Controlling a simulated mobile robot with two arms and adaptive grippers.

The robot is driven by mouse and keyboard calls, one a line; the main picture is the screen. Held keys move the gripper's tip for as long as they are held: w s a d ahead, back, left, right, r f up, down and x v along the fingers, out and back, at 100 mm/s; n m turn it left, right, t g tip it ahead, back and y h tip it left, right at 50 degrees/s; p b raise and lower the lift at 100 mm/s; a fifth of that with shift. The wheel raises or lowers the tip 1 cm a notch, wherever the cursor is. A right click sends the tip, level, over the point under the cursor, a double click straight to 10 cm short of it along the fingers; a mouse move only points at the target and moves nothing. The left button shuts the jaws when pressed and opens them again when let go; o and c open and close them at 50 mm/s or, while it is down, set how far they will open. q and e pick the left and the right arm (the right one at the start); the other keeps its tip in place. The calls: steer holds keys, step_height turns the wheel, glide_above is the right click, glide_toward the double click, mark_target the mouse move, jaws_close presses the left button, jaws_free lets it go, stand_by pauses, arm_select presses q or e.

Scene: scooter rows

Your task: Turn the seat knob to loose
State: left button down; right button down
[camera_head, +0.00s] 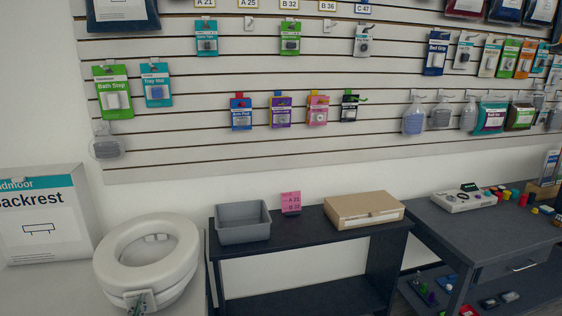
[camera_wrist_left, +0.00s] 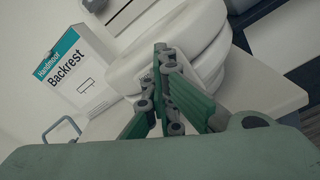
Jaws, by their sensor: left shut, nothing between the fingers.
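A white raised toilet seat (camera_head: 147,251) stands on a white surface at the lower left of the head view. A pale bracket (camera_head: 131,295) shows at its front edge, and the knob itself cannot be made out. My left gripper (camera_head: 140,306) is at this front edge, cut off by the bottom of the picture. In the left wrist view its green fingers (camera_wrist_left: 163,58) are closed together and empty, with their tips in front of the seat's rim (camera_wrist_left: 190,38). Whether they touch the seat or knob I cannot tell. My right gripper is not in view.
A Backrest box (camera_head: 42,215) stands left of the seat. A dark table to the right holds a grey bin (camera_head: 242,222), a pink card (camera_head: 291,203) and a cardboard box (camera_head: 364,210). Packaged goods hang on the slatted wall (camera_head: 200,150) behind.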

arm_select(q)
steer(key=shift+a, duration=0.3)
stand_by(0.4)
steer(key=shift+d+f, duration=0.1)
steer(key=shift+f, duration=0.05)
steer(key=shift+w+d+f+b, duration=0.2)
steer(key=shift+d+f+b, duration=0.2)
steer(key=shift+d+f, duration=0.15)
steer(key=shift+w+d+f+b, duration=0.15)
steer(key=shift+d+f+b, duration=0.2)
steer(key=shift+d+f, duration=0.15)
steer(key=shift+w, duration=0.1)
steer(key=shift+d+r+p, duration=0.15)
steer(key=shift+r+p, duration=0.15)
steer(key=v, duration=0.5)
steer(key=shift+s+d, duration=0.3)
steer(key=shift+s, duration=0.05)
